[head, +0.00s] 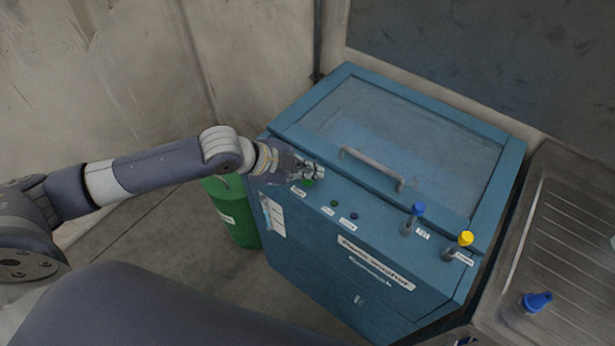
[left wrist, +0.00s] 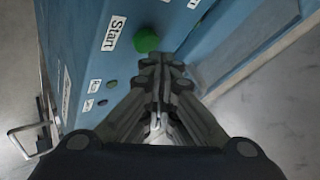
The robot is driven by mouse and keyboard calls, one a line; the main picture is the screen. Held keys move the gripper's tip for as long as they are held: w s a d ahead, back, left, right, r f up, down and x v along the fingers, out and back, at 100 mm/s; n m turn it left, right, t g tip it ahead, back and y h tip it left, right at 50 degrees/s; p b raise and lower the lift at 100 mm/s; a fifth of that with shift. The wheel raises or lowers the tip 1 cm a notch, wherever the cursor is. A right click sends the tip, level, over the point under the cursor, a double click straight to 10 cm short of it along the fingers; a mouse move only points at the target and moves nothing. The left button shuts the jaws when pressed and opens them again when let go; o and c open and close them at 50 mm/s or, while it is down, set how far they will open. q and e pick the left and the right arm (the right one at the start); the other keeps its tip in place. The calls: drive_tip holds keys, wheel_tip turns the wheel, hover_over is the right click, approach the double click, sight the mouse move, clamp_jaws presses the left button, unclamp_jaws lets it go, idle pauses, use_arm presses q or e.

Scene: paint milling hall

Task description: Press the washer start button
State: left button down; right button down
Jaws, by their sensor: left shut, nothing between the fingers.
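The blue washer (head: 330,250) stands in the middle of the head view, with a control strip along its front top edge. The green start button (head: 307,183) is at the left end of the strip, partly hidden by my left gripper (head: 312,170). In the left wrist view the round green button (left wrist: 147,40) shows beside a white "Start" label (left wrist: 113,33). The shut, empty fingertips of the left gripper (left wrist: 162,65) are just below the button in that picture. I cannot tell whether they touch it. My right gripper is out of view.
The washer's glass lid (head: 400,125) is closed, with a metal handle (head: 370,168). Smaller green (head: 334,203) and blue (head: 354,216) lights, a blue knob (head: 418,208) and a yellow knob (head: 466,238) line the strip. A green drum (head: 238,215) stands left; a metal drainboard (head: 575,235) is right.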

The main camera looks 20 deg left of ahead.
sight(309, 182)
use_arm(q)
drive_tip(key=shift+f, duration=0.65)
idle(0.6)
idle(0.3)
drive_tip(key=shift+r+p, duration=0.9)
drive_tip(key=shift+p, duration=0.05)
wheel_tip(309, 182, up, 5)
drive_tip(key=p, duration=0.5)
drive_tip(key=shift+r, duration=0.1)
idle(0.5)
